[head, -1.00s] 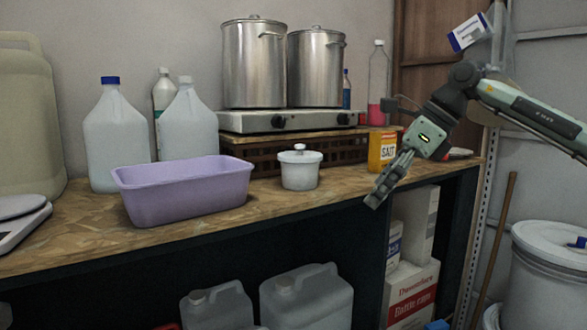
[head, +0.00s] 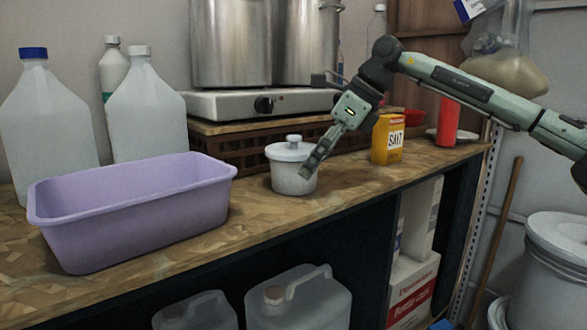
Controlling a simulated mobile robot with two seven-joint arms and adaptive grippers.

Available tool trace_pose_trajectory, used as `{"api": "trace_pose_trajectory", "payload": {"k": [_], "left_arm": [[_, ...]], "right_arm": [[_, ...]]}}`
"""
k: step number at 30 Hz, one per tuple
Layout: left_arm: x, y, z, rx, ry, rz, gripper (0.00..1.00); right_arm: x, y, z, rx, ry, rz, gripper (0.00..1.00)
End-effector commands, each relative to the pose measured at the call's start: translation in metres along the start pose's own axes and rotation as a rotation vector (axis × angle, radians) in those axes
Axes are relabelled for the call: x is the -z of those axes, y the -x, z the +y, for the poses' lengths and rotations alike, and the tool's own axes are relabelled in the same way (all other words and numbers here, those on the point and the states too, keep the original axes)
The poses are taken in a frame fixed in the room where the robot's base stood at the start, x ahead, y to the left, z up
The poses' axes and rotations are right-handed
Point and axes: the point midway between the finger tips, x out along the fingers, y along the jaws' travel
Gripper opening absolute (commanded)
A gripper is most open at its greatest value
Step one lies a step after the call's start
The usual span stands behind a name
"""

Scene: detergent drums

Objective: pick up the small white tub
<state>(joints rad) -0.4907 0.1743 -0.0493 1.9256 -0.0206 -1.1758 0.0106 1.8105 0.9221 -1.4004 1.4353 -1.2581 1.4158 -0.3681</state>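The small white tub (head: 284,170) stands upright on the wooden counter in the head view, with its lid and knob on. My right gripper (head: 310,170) comes in from the right and points down and left. Its fingers overlap the tub's right side in the picture and hide part of that side. I cannot tell whether they touch it, or how far apart the fingers are. The tub rests on the counter. My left gripper is not in view.
A purple basin (head: 130,218) sits left of the tub. Behind the tub are a brown slatted crate (head: 240,148) and a stove (head: 215,104) with steel pots. A yellow salt box (head: 387,140) stands to the right. The counter's front edge is close to the tub.

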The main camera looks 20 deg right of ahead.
Motion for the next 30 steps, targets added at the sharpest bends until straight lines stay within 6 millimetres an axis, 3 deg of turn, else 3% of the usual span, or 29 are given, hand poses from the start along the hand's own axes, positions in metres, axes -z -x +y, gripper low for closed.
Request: {"api": "trace_pose_trajectory", "payload": {"k": [8, 13, 18, 27, 30], "left_arm": [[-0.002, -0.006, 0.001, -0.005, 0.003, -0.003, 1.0], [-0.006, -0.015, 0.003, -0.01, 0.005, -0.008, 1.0], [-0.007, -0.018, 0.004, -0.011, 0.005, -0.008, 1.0], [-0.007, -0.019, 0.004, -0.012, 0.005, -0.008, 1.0], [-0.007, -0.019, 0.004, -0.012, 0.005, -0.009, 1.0]], "right_arm": [[-0.02, -0.011, 0.0, 0.0, 0.001, 0.0, 1.0], [-0.043, -0.025, 0.001, 0.0, 0.002, 0.0, 1.0], [-0.039, -0.05, 0.0, 0.0, -0.001, 0.0, 1.0], [-0.039, -0.055, 0.0, 0.001, 0.0, -0.001, 1.0], [-0.039, -0.055, 0.0, 0.001, 0.0, -0.001, 0.88]]}}
